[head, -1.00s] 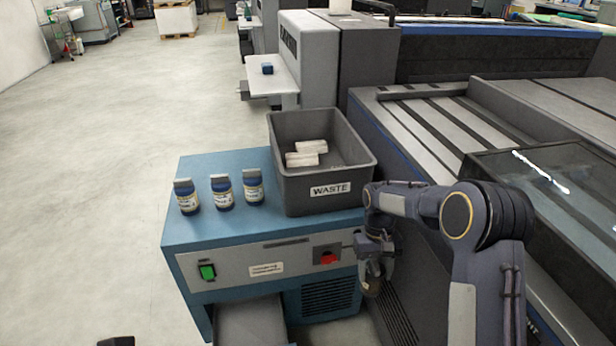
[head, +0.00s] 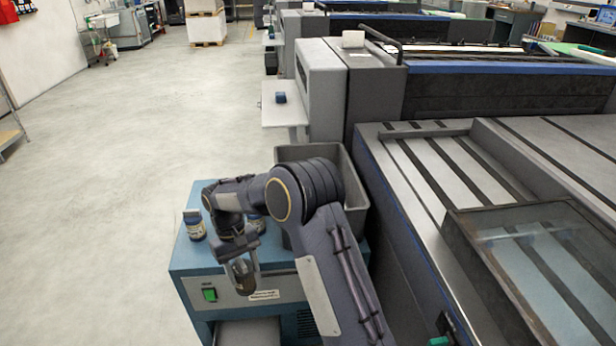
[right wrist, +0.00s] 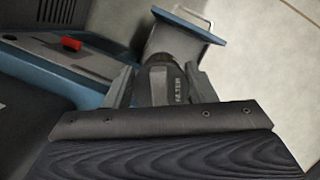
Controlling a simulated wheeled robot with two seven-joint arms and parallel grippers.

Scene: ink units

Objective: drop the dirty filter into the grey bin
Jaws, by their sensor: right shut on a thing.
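The dirty filter (head: 243,279) is a dark, rounded cylinder held in my right gripper (head: 240,262). It hangs in front of the blue cabinet's upper front edge, left of the bin. In the right wrist view the filter (right wrist: 166,82) sits between the two fingers, with lettering on its side. The grey bin (head: 354,190) stands on the cabinet's right part, behind my right arm. The arm hides most of its front, its label and its inside. My left gripper is not in view.
A large grey press (head: 400,235) stands close on the right. Open floor lies left.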

